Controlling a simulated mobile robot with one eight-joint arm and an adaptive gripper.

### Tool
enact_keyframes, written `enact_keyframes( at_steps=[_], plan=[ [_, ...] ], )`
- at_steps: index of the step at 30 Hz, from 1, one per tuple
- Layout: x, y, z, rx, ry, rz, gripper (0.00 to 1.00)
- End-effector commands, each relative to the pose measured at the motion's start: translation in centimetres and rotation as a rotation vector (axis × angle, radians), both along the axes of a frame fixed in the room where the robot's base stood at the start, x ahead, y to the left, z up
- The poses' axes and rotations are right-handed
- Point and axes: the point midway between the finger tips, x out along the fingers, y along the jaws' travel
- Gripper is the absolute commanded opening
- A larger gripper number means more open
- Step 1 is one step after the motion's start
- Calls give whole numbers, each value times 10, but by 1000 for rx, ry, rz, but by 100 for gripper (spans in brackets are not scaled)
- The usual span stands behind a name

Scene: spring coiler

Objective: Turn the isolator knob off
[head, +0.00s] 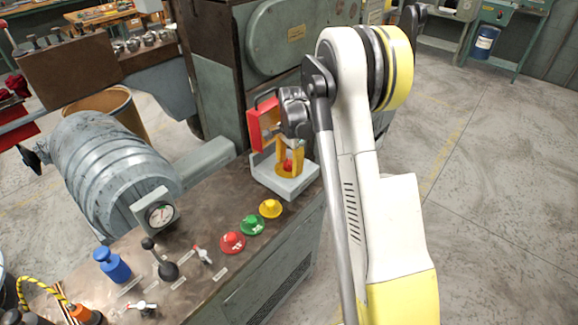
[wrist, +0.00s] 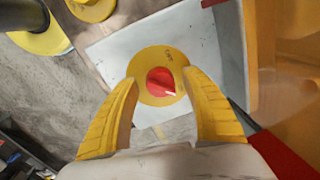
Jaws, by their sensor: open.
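The isolator knob (wrist: 161,82) is a small red knob on a yellow disc (wrist: 146,96), set on a pale plate. In the head view the red knob (head: 288,165) shows inside a pale grey box (head: 268,182) on the bench, partly hidden by my yellow fingers. My gripper (wrist: 163,95) is open, with one finger to each side of the knob in the wrist view. The fingers appear apart from the knob. A red cover (head: 264,122) stands raised behind the gripper. My gripper also shows in the head view (head: 290,160), pointing down over the box.
Yellow (head: 270,208), green (head: 252,225) and red (head: 233,242) round buttons sit on the bench in front of the box. The machine body (head: 225,90) rises behind.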

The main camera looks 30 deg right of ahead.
Motion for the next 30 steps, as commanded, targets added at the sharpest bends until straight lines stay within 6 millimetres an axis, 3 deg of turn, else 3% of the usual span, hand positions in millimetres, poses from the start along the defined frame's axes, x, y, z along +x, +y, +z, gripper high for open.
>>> enact_keyframes(
  at_steps=[6,11,12,23,30],
  plan=[
    [0,0,0,0,0,0,55],
    [0,0,0,0,0,0,6],
    [0,0,0,0,0,0,2],
    [0,0,0,0,1,26,1],
    [0,-1,0,0,1,144,1]
  ],
)
